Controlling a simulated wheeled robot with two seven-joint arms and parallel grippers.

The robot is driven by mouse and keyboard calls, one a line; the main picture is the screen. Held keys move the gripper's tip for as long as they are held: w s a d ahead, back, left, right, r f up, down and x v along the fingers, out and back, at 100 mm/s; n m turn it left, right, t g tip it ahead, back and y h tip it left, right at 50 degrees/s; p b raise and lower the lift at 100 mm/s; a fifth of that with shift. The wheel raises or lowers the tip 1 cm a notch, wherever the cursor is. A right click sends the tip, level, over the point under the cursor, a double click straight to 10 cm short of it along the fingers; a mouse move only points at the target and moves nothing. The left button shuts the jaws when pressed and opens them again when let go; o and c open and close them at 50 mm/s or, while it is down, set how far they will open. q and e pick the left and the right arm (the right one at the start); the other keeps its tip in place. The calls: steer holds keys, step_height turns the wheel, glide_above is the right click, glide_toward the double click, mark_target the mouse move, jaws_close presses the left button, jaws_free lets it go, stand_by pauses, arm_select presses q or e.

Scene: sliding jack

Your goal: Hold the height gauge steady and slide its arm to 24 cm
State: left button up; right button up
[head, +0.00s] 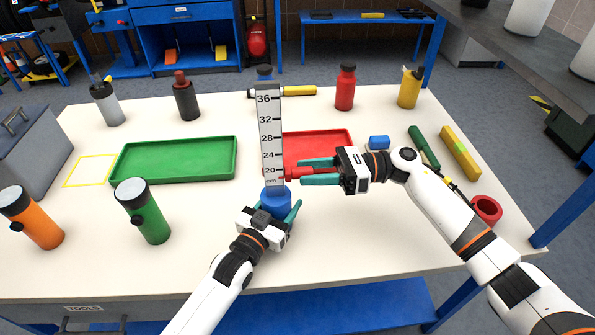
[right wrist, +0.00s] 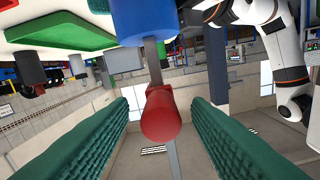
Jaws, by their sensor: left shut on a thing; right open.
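The height gauge's pale upright scale (head: 269,110) stands near the middle of the table, with marks from 20 to 36 cm visible. Its blue base (head: 276,200) is held by my left gripper (head: 276,208), shut on it from the front. The gauge's red arm (head: 291,173) sticks out to the right, near the 20 mark. In the right wrist view the red arm (right wrist: 161,115) lies between the fingers with gaps on both sides, and the blue base (right wrist: 145,20) shows above.
A green tray (head: 176,178) lies left and a red tray (head: 330,133) behind the gauge. Green (head: 143,210) and orange (head: 32,217) bottles stand front left. A blue block (head: 379,142) and red ring (head: 486,209) lie right. The front right tabletop is clear.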

mark_target(298, 173)
steer(key=shift+a, duration=1.6)
jaws_close()
